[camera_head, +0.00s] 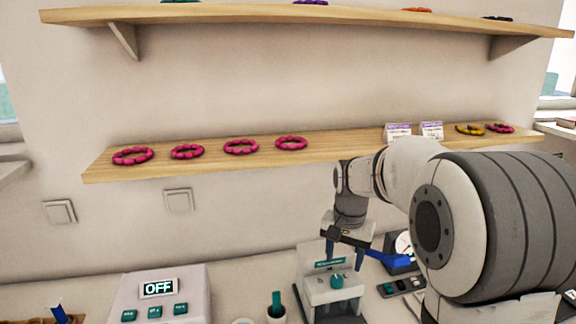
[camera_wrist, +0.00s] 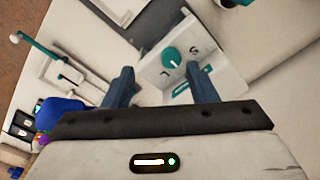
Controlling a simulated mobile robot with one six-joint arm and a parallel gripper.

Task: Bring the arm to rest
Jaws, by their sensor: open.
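My gripper (camera_head: 346,250) hangs pointing down at the end of my arm, above a small white device (camera_head: 320,296) with a teal knob (camera_head: 337,281). In the wrist view my gripper (camera_wrist: 163,75) has its two dark blue fingers spread apart with nothing held between them. The device's knob (camera_wrist: 172,57), with the letters S and L by it, shows beyond the fingers. I cannot tell whether a finger touches the device.
A higher shelf (camera_head: 250,14) is above.

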